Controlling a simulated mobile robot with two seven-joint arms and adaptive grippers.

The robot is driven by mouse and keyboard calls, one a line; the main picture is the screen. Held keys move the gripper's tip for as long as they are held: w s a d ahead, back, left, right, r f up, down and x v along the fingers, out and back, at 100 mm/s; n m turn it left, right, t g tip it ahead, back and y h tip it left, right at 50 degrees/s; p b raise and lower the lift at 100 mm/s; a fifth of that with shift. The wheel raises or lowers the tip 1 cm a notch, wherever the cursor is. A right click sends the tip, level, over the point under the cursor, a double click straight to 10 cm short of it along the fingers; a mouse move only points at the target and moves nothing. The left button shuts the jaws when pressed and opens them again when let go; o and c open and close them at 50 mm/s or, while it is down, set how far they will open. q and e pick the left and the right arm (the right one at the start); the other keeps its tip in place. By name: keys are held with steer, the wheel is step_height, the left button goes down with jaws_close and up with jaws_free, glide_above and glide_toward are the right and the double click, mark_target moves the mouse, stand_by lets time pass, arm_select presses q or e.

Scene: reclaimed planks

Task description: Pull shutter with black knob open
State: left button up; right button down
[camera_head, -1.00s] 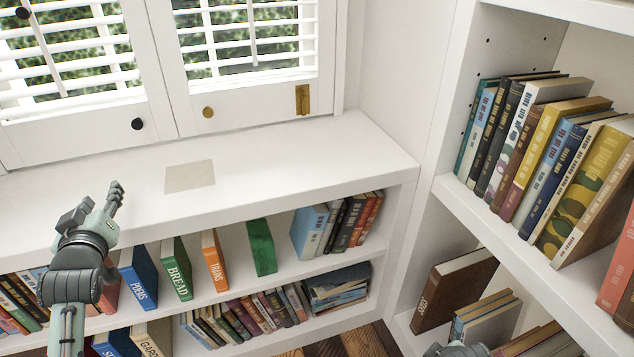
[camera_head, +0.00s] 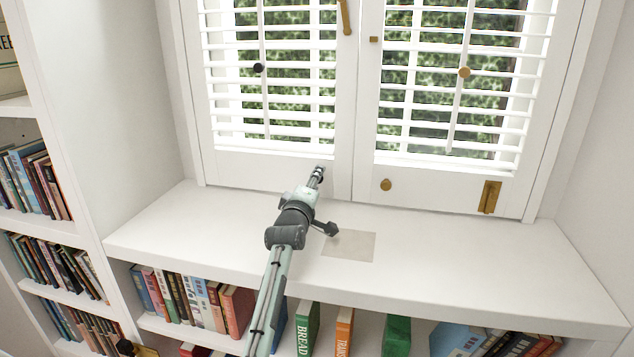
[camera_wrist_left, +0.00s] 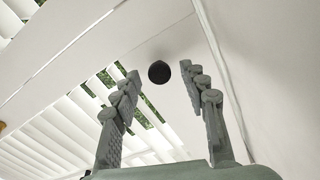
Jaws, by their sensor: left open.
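The left shutter (camera_head: 270,158) is a white louvred panel and looks closed beside the right shutter (camera_head: 440,175). Its black knob (camera_wrist_left: 159,72) shows in the left wrist view on the white bottom rail, ahead of and between my open fingers, apart from both. In the head view that knob is hidden behind my left gripper (camera_head: 319,172), which reaches to the lower right corner of the left shutter. In the wrist view my left gripper (camera_wrist_left: 158,92) is open and empty. A smaller black knob (camera_head: 258,68) sits on the left shutter's tilt rod. My right gripper is out of view.
The right shutter carries a brass knob (camera_head: 386,185) and a brass plate (camera_head: 489,197). A white ledge (camera_head: 460,250) with a beige square (camera_head: 349,245) lies below and is otherwise clear. Book-filled shelves (camera_head: 40,220) stand at left; books (camera_head: 308,328) sit under the ledge.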

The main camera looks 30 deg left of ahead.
arm_select(q)
steer(key=shift+w+a, duration=0.1)
steer(key=shift+w, duration=0.4)
steer(key=shift+c, duration=0.5)
jaws_close()
